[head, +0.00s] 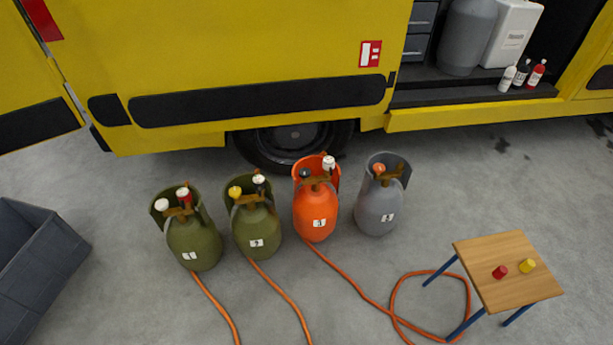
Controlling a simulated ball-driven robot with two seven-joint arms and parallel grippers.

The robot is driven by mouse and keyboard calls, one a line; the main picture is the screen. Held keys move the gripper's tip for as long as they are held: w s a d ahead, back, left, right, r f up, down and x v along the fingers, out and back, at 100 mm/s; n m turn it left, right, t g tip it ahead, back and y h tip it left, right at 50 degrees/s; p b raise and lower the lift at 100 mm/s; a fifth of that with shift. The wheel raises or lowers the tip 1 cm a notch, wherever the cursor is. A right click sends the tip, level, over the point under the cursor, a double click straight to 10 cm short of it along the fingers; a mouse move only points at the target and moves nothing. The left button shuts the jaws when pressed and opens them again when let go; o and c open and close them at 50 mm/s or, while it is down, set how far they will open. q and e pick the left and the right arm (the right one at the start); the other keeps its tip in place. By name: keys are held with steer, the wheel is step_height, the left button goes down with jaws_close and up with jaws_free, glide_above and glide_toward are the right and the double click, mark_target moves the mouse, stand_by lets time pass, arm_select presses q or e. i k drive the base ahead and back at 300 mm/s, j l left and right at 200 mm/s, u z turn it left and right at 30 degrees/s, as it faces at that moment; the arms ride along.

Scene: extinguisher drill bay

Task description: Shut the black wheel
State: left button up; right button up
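Four gas bottles stand in a row on the floor. The orange bottle (318,218), labelled 3, has a dark, black-looking wheel (305,173) at its top left and a white cap (328,163) at its top right. I cannot tell whether the wheel is open or shut. The second green bottle (257,232) has a yellow wheel (235,191) and a white one (259,179) with a dark part. The first green bottle (195,243) carries white and red wheels. The grey bottle (377,210) has an orange-brown one (379,168). Neither gripper is in view.
Orange hoses (345,272) run across the floor in front. A small wooden table (508,252) with red and yellow caps stands at the right. A dark crate (40,255) is at the left. A yellow van (240,60) stands close behind the bottles.

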mark_target(304, 172)
steer(key=i+j+z, duration=0.25)
steer(key=i+j, duration=0.15)
steer(key=i, duration=0.2)
steer(key=i+j+z, duration=0.3)
steer(key=i+j, duration=0.2)
steer(key=i, duration=0.1)
